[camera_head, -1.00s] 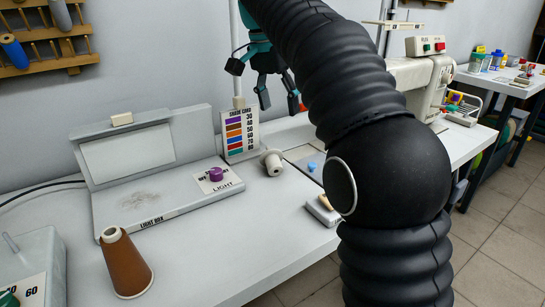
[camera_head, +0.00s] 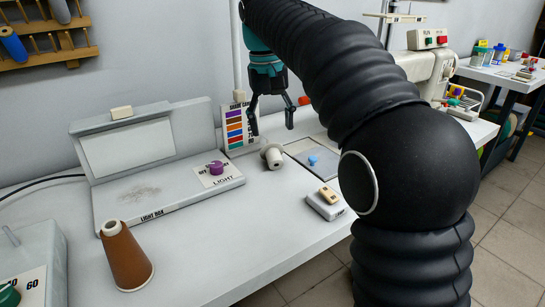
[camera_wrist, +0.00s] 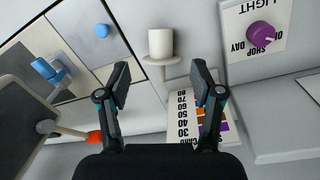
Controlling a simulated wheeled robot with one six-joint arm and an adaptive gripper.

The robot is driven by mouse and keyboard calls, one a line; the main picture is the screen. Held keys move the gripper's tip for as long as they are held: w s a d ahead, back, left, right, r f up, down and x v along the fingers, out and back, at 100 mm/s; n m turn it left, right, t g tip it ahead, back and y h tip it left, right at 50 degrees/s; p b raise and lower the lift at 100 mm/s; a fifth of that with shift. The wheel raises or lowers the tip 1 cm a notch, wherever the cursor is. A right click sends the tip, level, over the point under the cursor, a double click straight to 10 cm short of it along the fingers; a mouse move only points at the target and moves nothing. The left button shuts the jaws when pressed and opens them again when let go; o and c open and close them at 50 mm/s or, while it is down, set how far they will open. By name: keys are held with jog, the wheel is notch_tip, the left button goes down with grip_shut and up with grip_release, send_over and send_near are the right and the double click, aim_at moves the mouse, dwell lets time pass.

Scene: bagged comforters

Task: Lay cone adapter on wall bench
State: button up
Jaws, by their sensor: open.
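The cone adapter, seemingly the small pale flanged piece (camera_head: 272,156), lies tilted on the wall bench (camera_head: 215,262), right of the light box. In the wrist view the adapter (camera_wrist: 160,44) shows a white cylinder with a wider flange and a narrow stem. My gripper (camera_head: 271,122) is open and empty above and behind the adapter. In the wrist view the open fingers (camera_wrist: 161,84) flank the line to the adapter, which lies beyond their tips. No finger visibly touches it.
The light box (camera_head: 165,200) with its purple knob stands left, and a shade card (camera_head: 235,130) stands behind. A brown thread cone (camera_head: 125,258) is at front left. A small pale box (camera_head: 326,203) sits at the bench edge.

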aim_at(274, 154)
jog(key=shift+d+f+b, duration=0.15)
jog(key=shift+f+b, duration=0.25)
jog(key=shift+f, duration=1.8)
jog(key=shift+d+f+b, duration=0.15)
jog(key=shift+f+b, duration=0.2)
jog(key=shift+f, duration=1.8)
jog(key=c, duration=1.2)
jog(key=shift+c, duration=0.2)
jog(key=shift+r, duration=0.1)
